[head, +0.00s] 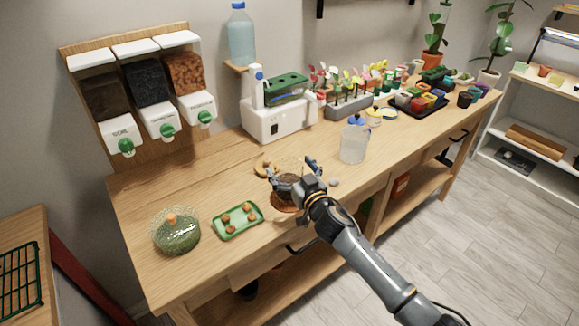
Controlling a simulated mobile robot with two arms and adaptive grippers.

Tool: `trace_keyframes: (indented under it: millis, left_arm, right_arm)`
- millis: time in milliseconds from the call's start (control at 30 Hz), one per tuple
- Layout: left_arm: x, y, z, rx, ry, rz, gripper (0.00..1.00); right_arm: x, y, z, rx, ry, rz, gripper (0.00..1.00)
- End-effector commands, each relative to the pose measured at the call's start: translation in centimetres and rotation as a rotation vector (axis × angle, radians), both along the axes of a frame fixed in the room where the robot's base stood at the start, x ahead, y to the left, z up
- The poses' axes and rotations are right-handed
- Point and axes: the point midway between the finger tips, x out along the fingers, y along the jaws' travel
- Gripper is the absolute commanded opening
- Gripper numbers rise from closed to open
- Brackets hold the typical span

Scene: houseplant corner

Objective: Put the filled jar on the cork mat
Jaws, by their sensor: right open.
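My right gripper (291,170) is open over the front middle of the bench, its fingers spread around or in front of a clear glass outline that looks like a jar. The gripper hides most of it, so I cannot tell whether it stands between the fingers or behind them. A round brown surface (283,208) shows just below the gripper; I cannot tell whether it is the cork mat or the jar's contents. A round glass vessel (177,236) with green contents and an orange-brown knob stands at the left front of the bench. My left gripper is out of view.
A green tray (238,221) with several small brown balls lies left of the gripper. A clear pitcher (353,145) stands to its right. A white machine (278,122) and potted seedlings line the back. Three dispensers (150,87) hang on the wall.

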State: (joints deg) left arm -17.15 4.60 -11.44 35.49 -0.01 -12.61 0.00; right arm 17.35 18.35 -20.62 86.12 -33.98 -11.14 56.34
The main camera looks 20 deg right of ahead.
Motion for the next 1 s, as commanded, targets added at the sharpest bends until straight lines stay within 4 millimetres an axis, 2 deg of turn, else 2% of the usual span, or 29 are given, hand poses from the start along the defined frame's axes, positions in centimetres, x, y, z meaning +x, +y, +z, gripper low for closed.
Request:
trace_keyframes:
  millis: [133,267,500,700,833,1000]
  left_arm:
    - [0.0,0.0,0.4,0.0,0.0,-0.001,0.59]
    - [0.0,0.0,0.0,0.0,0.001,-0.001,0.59]
    - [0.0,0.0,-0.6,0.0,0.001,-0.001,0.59]
    - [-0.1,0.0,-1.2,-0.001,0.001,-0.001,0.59]
    - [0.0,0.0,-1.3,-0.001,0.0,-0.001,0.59]
    - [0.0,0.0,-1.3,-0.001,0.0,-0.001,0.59]
  right_arm:
    - [0.0,0.0,0.4,-0.001,0.0,0.0,0.97]
    - [-1.6,-0.3,0.0,0.001,0.001,0.001,0.97]
    - [-6.8,-1.1,-0.1,0.0,0.003,0.001,0.97]
    - [-10.3,-1.6,-0.1,0.0,0.001,0.001,0.97]
    - [-11.5,-1.8,0.0,0.0,0.001,0.0,0.97]
    - [-11.9,-1.9,0.2,0.0,0.0,0.0,0.97]
